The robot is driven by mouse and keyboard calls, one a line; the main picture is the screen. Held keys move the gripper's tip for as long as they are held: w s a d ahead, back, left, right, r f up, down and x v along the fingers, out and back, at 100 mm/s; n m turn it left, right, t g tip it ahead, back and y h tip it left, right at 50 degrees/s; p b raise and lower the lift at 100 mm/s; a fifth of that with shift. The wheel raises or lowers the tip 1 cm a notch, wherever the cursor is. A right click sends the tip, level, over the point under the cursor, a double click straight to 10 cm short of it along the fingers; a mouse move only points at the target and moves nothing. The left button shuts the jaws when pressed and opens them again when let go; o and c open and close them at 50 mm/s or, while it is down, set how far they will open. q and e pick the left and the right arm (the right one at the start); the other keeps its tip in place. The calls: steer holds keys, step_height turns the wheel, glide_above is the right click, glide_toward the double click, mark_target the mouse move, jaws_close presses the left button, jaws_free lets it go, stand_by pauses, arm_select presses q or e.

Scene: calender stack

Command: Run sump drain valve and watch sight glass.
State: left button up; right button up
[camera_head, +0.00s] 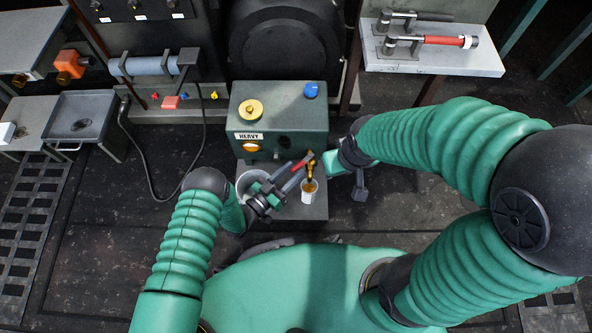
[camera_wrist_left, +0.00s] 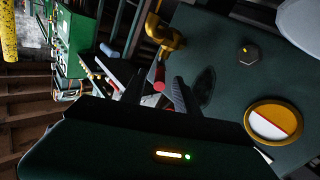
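The green sump box (camera_head: 283,110) labelled HEAVY stands in the centre of the head view. A brass drain valve (camera_wrist_left: 166,38) juts from the box. My left gripper (camera_head: 292,175) has its fingers apart, with the red valve handle (camera_wrist_left: 159,78) showing between them. A white cup (camera_head: 310,194) with amber contents sits below the valve. My right gripper (camera_head: 340,162) is right of the valve, its fingers largely unclear.
A pale round bucket (camera_head: 248,182) is partly hidden behind my left gripper. The box top carries a yellow cap (camera_head: 250,109) and a blue knob (camera_head: 311,90). A black tray (camera_head: 80,117) stands left.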

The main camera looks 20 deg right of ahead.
arm_select(q)
steer(key=shift+x, duration=1.15)
jaws_close()
stand_by(0.5)
